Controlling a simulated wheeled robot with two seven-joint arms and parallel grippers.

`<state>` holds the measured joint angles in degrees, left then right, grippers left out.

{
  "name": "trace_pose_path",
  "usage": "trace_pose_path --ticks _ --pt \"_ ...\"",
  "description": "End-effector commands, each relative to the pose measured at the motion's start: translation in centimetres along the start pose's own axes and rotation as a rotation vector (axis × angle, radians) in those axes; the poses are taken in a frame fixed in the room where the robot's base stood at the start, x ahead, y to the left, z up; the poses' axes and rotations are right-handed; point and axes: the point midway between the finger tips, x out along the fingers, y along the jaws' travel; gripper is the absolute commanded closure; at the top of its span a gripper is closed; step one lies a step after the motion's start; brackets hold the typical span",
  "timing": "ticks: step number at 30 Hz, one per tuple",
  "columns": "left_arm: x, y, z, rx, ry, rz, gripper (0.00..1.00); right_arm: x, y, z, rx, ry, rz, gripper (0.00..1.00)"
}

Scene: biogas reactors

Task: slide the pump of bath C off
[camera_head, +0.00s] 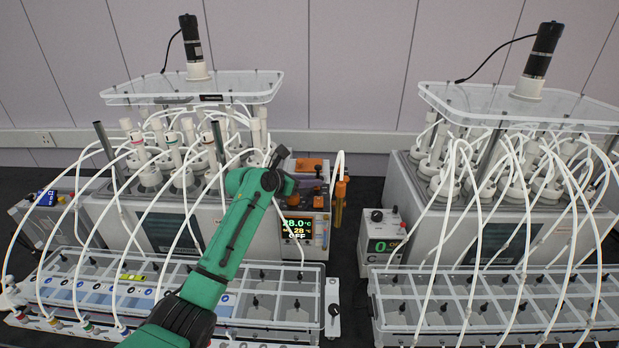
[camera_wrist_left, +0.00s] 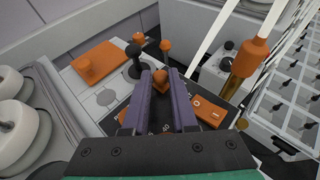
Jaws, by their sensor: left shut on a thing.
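The left bath's controller (camera_head: 305,225) stands at that bath's right end. Its display reads 28.0 °C, a smaller 28 and OFF. My left gripper (camera_head: 281,168) is over the controller's top in the head view. In the left wrist view my left gripper (camera_wrist_left: 161,80) is shut on an orange-tipped knob (camera_wrist_left: 163,84) between its purple-grey fingers. The knob's base is partly hidden by the fingers. My right gripper is not in view.
Close by in the left wrist view are an orange block (camera_wrist_left: 98,62), a black orange-topped knob (camera_wrist_left: 136,50), a thin orange-tipped lever (camera_wrist_left: 166,47) and an orange fitting on a tube (camera_wrist_left: 250,57). White tubes arch over both baths. The right bath (camera_head: 505,235) stands across a dark gap.

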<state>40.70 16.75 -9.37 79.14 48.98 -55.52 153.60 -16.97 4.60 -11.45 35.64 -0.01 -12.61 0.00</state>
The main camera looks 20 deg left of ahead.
Motion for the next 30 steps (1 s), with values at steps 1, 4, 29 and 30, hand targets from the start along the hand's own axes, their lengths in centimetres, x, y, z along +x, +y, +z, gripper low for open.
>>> trace_pose_path --ticks 1,4,29,30 --pt "-0.1 0.3 0.2 0.002 -0.008 0.008 1.00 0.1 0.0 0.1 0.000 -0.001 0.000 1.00" --pt "-0.1 0.3 0.2 0.003 -0.009 0.009 1.00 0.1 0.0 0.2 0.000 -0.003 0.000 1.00" --pt "-8.2 0.3 -0.4 0.004 -0.007 0.008 0.44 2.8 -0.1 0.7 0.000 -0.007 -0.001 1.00" --pt "-9.4 0.3 -0.4 0.006 -0.007 0.010 0.44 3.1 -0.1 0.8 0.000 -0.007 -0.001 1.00"
